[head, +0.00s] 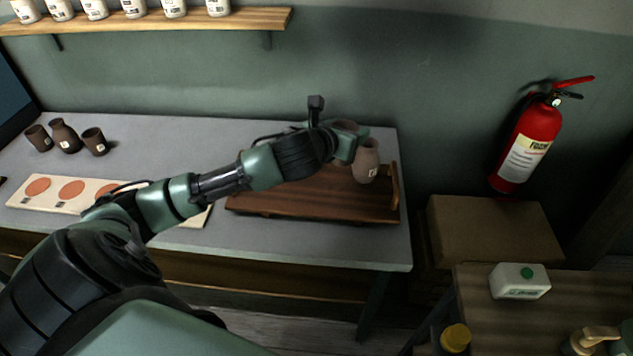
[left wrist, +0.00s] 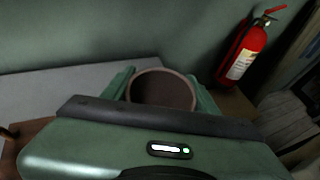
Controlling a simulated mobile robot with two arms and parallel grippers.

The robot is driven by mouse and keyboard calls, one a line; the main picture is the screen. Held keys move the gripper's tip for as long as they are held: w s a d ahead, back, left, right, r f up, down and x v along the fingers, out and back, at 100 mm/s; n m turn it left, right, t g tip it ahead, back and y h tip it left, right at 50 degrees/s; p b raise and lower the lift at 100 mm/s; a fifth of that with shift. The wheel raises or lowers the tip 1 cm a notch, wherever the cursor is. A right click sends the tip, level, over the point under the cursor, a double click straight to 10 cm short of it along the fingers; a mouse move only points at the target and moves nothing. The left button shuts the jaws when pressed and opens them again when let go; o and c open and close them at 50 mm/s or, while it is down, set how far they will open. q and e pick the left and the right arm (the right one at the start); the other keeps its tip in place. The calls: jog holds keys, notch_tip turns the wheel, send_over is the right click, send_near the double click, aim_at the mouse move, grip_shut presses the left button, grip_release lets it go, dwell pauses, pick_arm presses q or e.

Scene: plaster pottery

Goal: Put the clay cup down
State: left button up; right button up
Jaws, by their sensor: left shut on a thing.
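My left gripper (head: 350,142) is over the right part of the wooden tray (head: 285,205) on the grey table. Whether the held cup touches the tray is hidden. My right gripper is not in view.
Two dark cups (head: 94,142) and a dark vase (head: 64,137) stand at the table's left. A pale board with orange discs (head: 72,189) lies in front of them. The tray has a raised right end (head: 395,190). A fire extinguisher (head: 527,140) hangs at right.

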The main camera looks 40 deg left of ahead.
pick_arm(q)
notch_tip(320, 180, up, 3)
jog(key=a, duration=0.3)
send_over(334, 191)
notch_tip(334, 191, down, 16)
jog(key=r, duration=0.1)
jog(key=shift+y, duration=0.3)
jog(key=shift+f+p, duration=0.45)
jog(key=shift+f, duration=2)
jog(key=shift+f, duration=0.1)
jog(key=o, duration=1.6)
jog(key=b+v, duration=0.1)
jog(key=v, duration=1.1)
